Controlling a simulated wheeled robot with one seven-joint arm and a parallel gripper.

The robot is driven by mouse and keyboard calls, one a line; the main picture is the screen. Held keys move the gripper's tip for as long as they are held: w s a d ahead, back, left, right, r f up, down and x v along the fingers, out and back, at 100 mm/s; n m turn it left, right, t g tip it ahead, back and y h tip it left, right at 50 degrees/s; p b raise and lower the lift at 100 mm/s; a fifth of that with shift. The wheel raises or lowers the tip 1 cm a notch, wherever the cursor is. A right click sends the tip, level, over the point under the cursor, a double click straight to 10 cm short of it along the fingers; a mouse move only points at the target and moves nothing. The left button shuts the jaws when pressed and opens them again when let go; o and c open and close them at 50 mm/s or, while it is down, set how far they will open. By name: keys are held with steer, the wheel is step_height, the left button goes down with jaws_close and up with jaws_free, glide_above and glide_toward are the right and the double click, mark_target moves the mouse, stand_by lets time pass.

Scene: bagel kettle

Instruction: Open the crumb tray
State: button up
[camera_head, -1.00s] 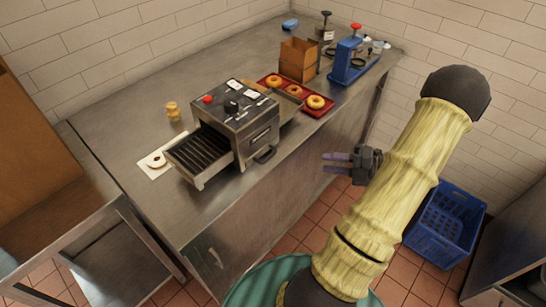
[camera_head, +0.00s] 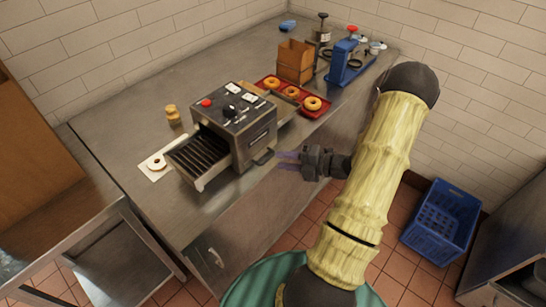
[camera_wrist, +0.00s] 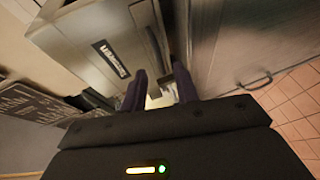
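The steel conveyor toaster (camera_head: 239,120) stands on the counter, with its slatted rack (camera_head: 200,157) at the left. Low on its right-facing side is a dark handle (camera_head: 264,158), which looks like that of the crumb tray; I see no tray pulled out. My gripper (camera_head: 279,160) is just right of this handle, fingers pointing left at it, apart and seemingly empty. In the wrist view the toaster's side panel (camera_wrist: 118,50) is ahead of my gripper (camera_wrist: 161,84).
A red tray (camera_head: 325,112) with bagels, a wooden box (camera_head: 296,60) and a blue press (camera_head: 346,62) stand behind. A blue crate (camera_head: 441,222) is on the floor. The counter's front edge (camera_head: 232,210) is near my gripper.

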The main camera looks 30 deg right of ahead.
mark_target(273, 167)
steer(key=x, duration=0.4)
steer(key=shift+w, duration=0.1)
jaws_close()
